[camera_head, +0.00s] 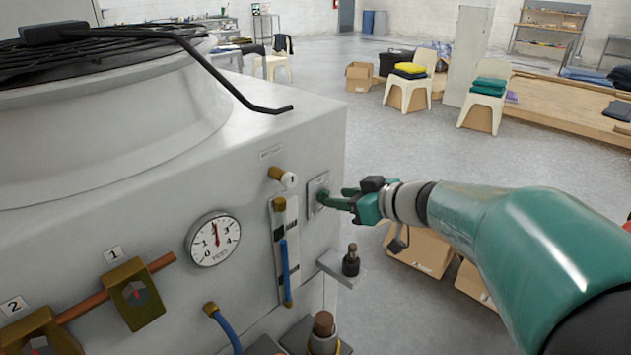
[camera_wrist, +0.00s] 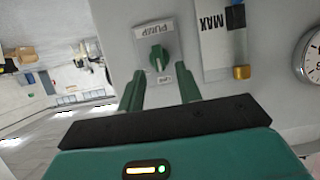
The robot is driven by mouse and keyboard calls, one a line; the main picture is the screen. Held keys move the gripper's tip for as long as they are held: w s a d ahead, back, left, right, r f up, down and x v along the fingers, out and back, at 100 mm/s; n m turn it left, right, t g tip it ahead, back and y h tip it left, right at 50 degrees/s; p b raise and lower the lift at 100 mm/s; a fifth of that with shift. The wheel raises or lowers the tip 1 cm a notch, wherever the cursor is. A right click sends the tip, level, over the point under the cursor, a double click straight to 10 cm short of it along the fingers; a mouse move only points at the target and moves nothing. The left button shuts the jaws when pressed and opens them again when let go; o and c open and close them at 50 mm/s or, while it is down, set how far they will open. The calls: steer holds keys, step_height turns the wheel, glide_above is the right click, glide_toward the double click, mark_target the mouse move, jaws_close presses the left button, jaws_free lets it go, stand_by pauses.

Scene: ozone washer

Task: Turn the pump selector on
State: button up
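The pump selector is a green knob (camera_wrist: 158,57) on a light plate marked PUMP (camera_wrist: 154,33), with a small label that seems to read OFF (camera_wrist: 165,79) at its lower edge. The knob's narrow end seems to point towards that label. In the head view the plate (camera_head: 317,186) is on the grey machine's face, and my fingers partly hide it. My gripper (camera_head: 331,199) is right in front of it. In the wrist view my gripper (camera_wrist: 160,76) is open, one green finger on each side of the knob, with visible gaps; I cannot tell whether they reach its depth.
A gauge tube (camera_head: 287,255) with a blue strip and a round dial (camera_head: 213,239) are left of the plate. A bracket with a dark fitting (camera_head: 350,262) juts out below my gripper. Cardboard boxes (camera_head: 420,247) stand on the floor behind my arm. Open floor lies beyond.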

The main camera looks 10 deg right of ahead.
mark_target(330, 196)
steer(key=x, duration=0.4)
steer(key=shift+d, duration=0.1)
steer(key=shift+c, duration=0.2)
steer(key=c, duration=0.6)
